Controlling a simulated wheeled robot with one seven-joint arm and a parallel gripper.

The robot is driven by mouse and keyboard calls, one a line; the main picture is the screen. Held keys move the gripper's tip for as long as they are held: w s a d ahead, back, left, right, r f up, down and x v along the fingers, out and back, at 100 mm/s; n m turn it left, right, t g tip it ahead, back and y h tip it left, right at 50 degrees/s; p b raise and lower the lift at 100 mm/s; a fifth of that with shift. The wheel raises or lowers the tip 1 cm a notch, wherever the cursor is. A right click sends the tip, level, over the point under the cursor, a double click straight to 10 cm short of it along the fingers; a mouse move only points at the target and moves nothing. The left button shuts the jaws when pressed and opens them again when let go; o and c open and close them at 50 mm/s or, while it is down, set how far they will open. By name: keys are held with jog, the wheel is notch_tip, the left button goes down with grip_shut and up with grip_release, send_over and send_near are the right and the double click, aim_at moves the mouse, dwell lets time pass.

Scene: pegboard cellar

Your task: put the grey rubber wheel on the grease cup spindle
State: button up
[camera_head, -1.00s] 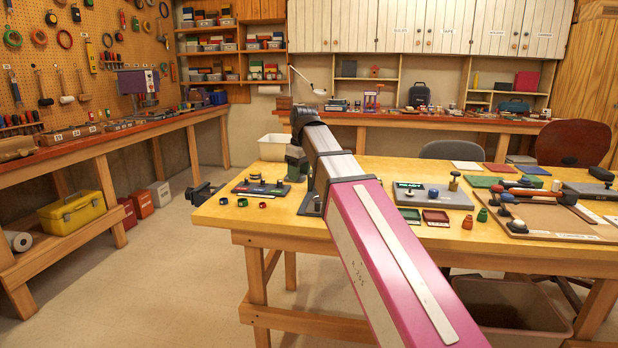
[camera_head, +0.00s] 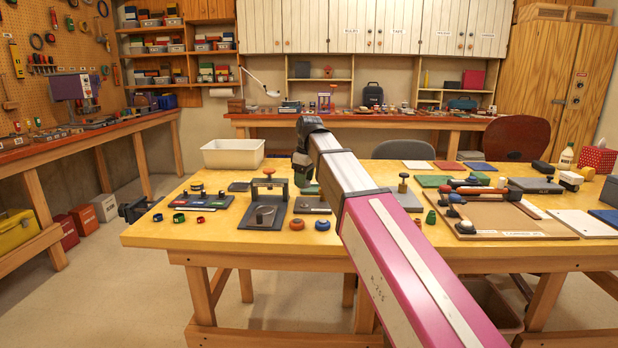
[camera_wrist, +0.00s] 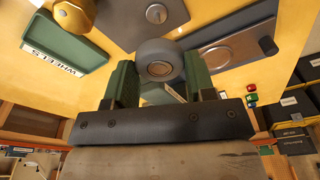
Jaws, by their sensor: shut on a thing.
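My gripper (camera_wrist: 160,84) has green fingers and is shut on the grey rubber wheel (camera_wrist: 151,48), a round grey ring with a paler centre. The wheel is held above the table. In the head view my gripper (camera_head: 302,168) is small and dark, above the table's left half, and I cannot make out the wheel there. In the wrist view a grey plate with a round metal disc (camera_wrist: 232,54) lies beyond and right of the wheel. Another dark plate with a small round metal piece (camera_wrist: 156,13) is at the top. I cannot tell which part is the grease cup spindle.
A green tray labelled WHEELS (camera_wrist: 66,41) and an orange knob-like piece (camera_wrist: 74,16) lie to the left in the wrist view. A dark arched stand (camera_head: 265,208) is left of my arm. A white bin (camera_head: 233,153) stands behind.

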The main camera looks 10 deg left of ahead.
jog(key=shift+d+f, duration=0.1)
jog(key=shift+f, duration=2.55)
jog(key=shift+f, duration=0.85)
dwell(1.0)
jog(key=o, duration=1.4)
jog(key=shift+o, duration=0.2)
jog(key=shift+r, duration=0.1)
jog(key=shift+r, duration=3.3)
